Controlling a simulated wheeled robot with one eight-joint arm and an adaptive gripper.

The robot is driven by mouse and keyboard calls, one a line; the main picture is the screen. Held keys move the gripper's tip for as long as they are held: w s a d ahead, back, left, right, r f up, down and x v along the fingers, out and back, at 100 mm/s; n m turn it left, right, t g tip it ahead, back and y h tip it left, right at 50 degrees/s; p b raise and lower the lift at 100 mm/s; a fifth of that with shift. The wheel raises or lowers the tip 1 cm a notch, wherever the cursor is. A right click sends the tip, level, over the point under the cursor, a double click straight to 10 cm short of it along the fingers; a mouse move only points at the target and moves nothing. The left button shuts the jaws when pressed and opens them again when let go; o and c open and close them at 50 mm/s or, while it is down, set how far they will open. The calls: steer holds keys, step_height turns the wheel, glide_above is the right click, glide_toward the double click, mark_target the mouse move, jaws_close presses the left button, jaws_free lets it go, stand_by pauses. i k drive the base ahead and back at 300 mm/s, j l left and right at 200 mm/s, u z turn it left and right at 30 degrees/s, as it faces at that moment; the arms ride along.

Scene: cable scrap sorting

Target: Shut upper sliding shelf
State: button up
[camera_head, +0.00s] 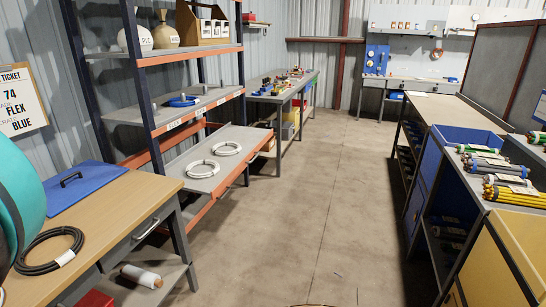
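A shelf rack with dark blue posts and orange beams stands at the left. A grey shelf (243,141) in it sticks out past the posts towards the aisle, tilted in the view. Two white cable coils (203,168) lie on it. Above it, a grey shelf (128,115) with a blue coil (183,101) sits about level with the posts. I cannot tell for sure which of these is the upper sliding shelf. My gripper is not in view.
A wooden-topped table (120,203) with a black cable coil (45,252) and a blue lid (83,184) stands in the left foreground. Benches with cable bundles (513,190) line the right. The concrete aisle (300,205) between is clear.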

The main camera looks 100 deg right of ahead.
mark_target(251, 139)
steer(key=z, duration=1.95)
steer(key=i+l+z, duration=0.1)
steer(key=z, duration=0.3)
steer(key=i+z, duration=0.2)
steer(key=z, duration=0.15)
steer(key=i+z, duration=0.15)
steer(key=z, duration=0.25)
steer(key=i+z, duration=0.2)
steer(key=z, duration=0.2)
steer(key=i+j, duration=0.15)
steer(key=i+l+u, duration=0.2)
steer(key=i, duration=0.35)
